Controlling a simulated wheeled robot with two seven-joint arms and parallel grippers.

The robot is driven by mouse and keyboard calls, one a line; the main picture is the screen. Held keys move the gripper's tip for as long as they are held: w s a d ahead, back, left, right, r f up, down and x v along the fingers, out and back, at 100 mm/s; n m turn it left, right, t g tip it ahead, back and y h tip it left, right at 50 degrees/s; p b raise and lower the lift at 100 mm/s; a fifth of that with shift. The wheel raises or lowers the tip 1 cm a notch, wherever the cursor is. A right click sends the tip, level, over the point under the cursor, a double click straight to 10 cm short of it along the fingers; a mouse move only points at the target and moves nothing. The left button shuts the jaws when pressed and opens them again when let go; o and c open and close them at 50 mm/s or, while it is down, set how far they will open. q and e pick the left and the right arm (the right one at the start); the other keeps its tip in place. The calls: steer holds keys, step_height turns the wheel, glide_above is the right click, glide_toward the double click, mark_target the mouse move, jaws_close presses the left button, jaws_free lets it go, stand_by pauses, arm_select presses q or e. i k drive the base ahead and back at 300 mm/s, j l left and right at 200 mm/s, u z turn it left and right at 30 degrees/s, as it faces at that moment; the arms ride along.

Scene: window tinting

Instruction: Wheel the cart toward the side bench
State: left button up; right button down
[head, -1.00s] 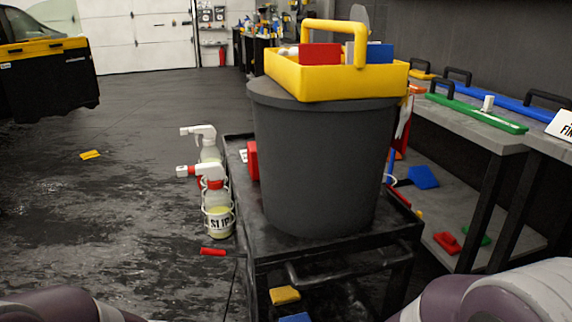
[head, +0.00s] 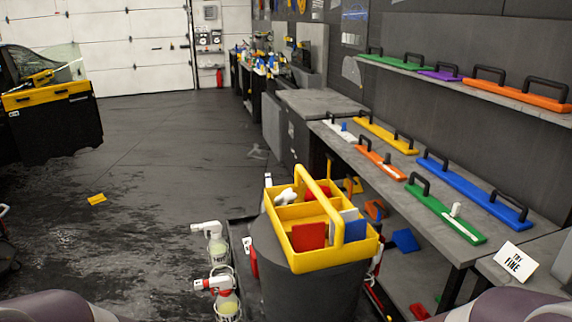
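The black cart (head: 240,233) stands low in the middle of the head view, mostly hidden under a dark grey bucket (head: 305,292). A yellow caddy (head: 335,258) with red, blue and white pieces sits on top of the bucket. Spray bottles (head: 226,303) hang on the cart's left side. The side bench (head: 345,157), with a grey top, runs along the right wall, close beside the cart's right side. Parts of my arms show at both bottom corners. Both my grippers are outside the picture, and the cart's handle is not in view.
Handled tools, including a green one (head: 445,213) and a blue one (head: 470,190), lie on the bench. A "FINE" sign (head: 514,261) stands at its near end. A car (head: 40,100) stands at far left.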

mark_target(338, 293)
steer(key=i+j+u, duration=0.25)
steer(key=j, duration=0.25)
steer(key=i+j+u, duration=0.15)
steer(key=j+u, duration=0.15)
steer(key=j, duration=0.2)
steer(key=i+j+u, duration=0.25)
steer(key=j, duration=0.2)
steer(key=i+j+u, duration=0.25)
steer(key=j, duration=0.15)
steer(key=i+j, duration=0.1)
steer(key=i, duration=0.3)
steer(key=i+j+z, duration=0.15)
steer(key=i, duration=0.3)
steer(key=i+j, duration=0.1)
steer(key=i, duration=0.3)
steer(key=i+j+z, duration=0.1)
steer(key=i, duration=0.35)
steer(key=i+l+z, duration=0.2)
steer(key=i+z, duration=0.65)
steer(key=i+j+z, duration=0.1)
steer(key=i+z, duration=0.35)
steer(key=i+j+z, duration=0.25)
steer(key=i+z, duration=0.15)
steer(key=i+j+z, duration=0.45)
steer(key=i+z, duration=0.35)
steer(key=i+j+z, duration=0.2)
steer(key=z, duration=0.15)
